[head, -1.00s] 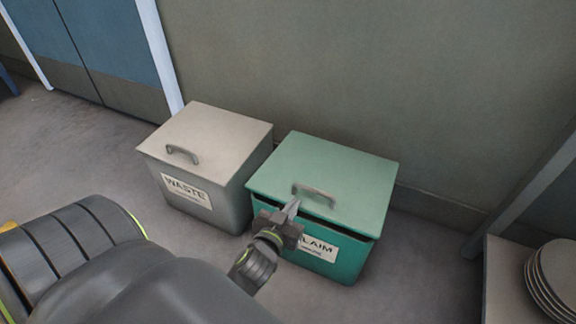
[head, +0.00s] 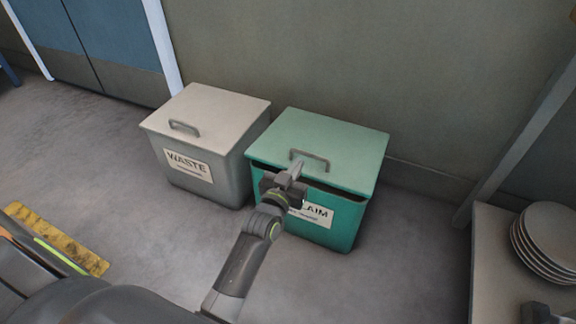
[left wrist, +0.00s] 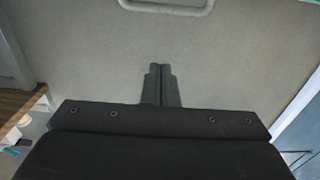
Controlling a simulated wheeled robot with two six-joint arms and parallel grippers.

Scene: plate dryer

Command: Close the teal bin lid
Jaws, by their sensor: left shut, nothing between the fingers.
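The teal bin (head: 330,225) stands on the floor against the wall, with a partly covered label on its front. Its teal lid (head: 335,135) is a little raised at the front, with a dark gap between lid and bin. A grey handle (head: 318,157) sits near the lid's front edge. My left gripper (head: 297,168) is shut and empty, its tips at the lid's front edge beside the handle; contact is unclear. In the left wrist view the shut fingers (left wrist: 161,70) point toward a handle (left wrist: 165,8) at the top edge. Only a dark bit of what looks like my right gripper (head: 538,313) shows.
A grey waste bin (head: 205,190) with its lid down stands just left of the teal bin. A counter (head: 490,250) with a stack of plates (head: 548,245) is at the right. A yellow strip (head: 70,240) lies at lower left. Floor in front of the bins is open.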

